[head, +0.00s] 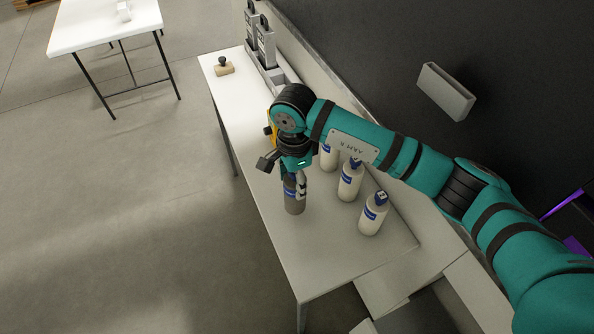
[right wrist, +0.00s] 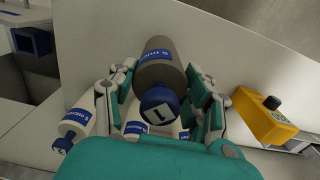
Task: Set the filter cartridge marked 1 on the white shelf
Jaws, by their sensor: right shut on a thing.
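The filter cartridge marked 1 is a grey cylinder (head: 294,203) with a blue label, upright at the front of the long white table (head: 322,262). In the right wrist view its blue cap bears a 1 and its grey body (right wrist: 160,72) lies between the fingers. My right gripper (head: 295,184) is shut on it from above; the wrist view shows a finger on each side (right wrist: 163,95). I cannot tell whether its base touches the table. A pale box-like piece (head: 446,92) is on the dark wall; I cannot tell if it is the white shelf. My left gripper is out of view.
Several cream bottles stand right of the cartridge, one at the front (head: 372,214), one behind (head: 349,181). A bottle capped 2 (right wrist: 75,124) is close by the gripper. A yellow device (right wrist: 262,117) stands opposite. Another white table (head: 105,28) is far left.

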